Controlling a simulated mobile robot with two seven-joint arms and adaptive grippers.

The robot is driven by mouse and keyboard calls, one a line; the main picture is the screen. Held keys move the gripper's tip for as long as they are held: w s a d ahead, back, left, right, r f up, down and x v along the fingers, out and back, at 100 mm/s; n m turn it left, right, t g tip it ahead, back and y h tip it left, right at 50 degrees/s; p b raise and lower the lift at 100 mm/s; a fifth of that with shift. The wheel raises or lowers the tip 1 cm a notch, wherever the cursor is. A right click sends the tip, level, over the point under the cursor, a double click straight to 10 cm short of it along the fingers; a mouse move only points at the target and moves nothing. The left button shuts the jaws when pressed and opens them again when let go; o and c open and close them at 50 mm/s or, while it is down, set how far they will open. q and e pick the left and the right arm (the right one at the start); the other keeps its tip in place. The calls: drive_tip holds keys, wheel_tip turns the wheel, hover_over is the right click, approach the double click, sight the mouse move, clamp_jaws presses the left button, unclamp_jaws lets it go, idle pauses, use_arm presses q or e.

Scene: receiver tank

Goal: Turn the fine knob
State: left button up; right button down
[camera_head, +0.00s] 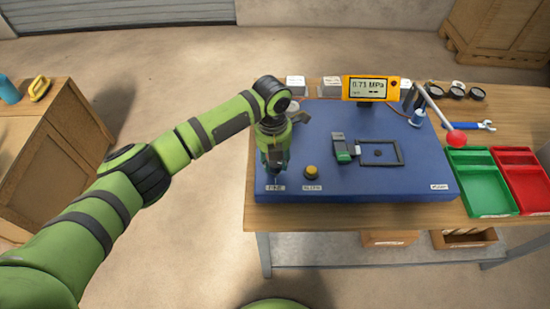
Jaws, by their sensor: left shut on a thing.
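My left arm comes in from the left, and its gripper (275,166) points down over the left front of the blue panel (400,184). The gripper is shut on the fine knob, just behind the label that seems to read "FINE" (276,188). The knob is hidden by the fingers. The yellow display (370,88) stands at the back of the panel and reads about 0.71 MPa. My right gripper is not in view.
A yellow-topped knob (311,172) stands just right of the gripper. A green-and-grey device (342,149) and a black frame (380,152) lie mid-panel.

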sight(274, 163)
use_arm(q)
drive_tip(key=o, duration=1.1)
drive_tip(key=shift+s+f, duration=0.1)
drive_tip(key=shift+s, duration=0.05)
drive_tip(key=shift+o, duration=0.2)
drive_tip(key=shift+r, duration=0.5)
wheel_tip(274, 163, up, 11)
drive_tip(key=shift+a, duration=0.2)
